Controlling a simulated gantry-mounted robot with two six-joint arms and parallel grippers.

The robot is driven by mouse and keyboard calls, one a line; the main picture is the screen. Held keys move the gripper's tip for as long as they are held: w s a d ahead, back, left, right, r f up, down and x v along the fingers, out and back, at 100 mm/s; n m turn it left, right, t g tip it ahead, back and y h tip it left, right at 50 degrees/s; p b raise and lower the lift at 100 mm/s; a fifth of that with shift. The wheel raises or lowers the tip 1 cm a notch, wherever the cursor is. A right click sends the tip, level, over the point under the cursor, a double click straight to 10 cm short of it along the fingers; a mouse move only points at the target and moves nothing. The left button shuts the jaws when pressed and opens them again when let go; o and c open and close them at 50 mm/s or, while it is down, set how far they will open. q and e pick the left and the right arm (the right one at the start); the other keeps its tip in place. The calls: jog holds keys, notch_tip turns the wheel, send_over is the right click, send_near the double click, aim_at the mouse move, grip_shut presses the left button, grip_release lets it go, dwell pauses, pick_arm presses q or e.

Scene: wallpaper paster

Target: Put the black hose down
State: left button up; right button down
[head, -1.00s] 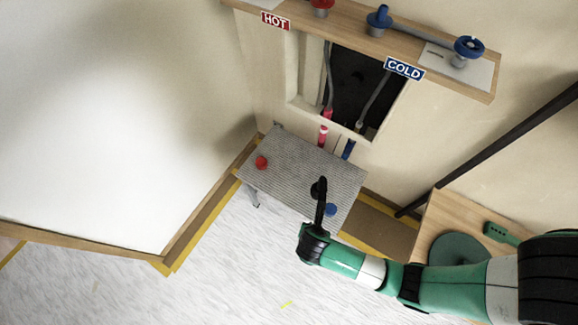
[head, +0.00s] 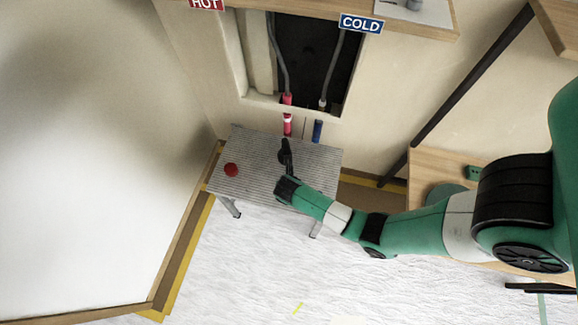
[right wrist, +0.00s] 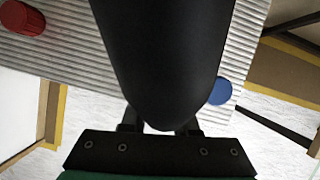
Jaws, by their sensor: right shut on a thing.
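The black hose (head: 286,155) stands out from the jaws of my right gripper (head: 285,178), over the ribbed grey table, in the head view. In the right wrist view the hose (right wrist: 165,55) is a large dark shape filling the middle, with its rounded near end at the gripper base. My right gripper is shut on it. The fingers are mostly hidden behind the hose in the wrist view. I cannot tell whether the hose touches the tabletop. My left gripper is not in view.
The grey table (head: 250,155) carries a red cap (head: 231,170) at left; a blue cap (right wrist: 221,92) shows in the wrist view. Behind are a red pipe end (head: 288,125), a blue pipe end (head: 317,131) and a wall opening with hoses. The table's left part is mostly clear.

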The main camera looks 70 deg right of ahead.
jog(key=shift+w+d+f, duration=0.25)
jog(key=shift+d+f, duration=0.1)
jog(key=shift+f, duration=0.05)
jog(key=shift+d+f, duration=0.1)
jog(key=shift+f, duration=0.05)
jog(key=b+x, duration=0.2)
jog(key=a+b+x, duration=0.1)
jog(key=b+x, duration=0.1)
jog(key=shift+f, duration=0.15)
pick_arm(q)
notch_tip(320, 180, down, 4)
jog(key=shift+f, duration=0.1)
pick_arm(e)
jog(key=shift+s, duration=0.15)
jog(key=c, duration=0.7)
grip_release()
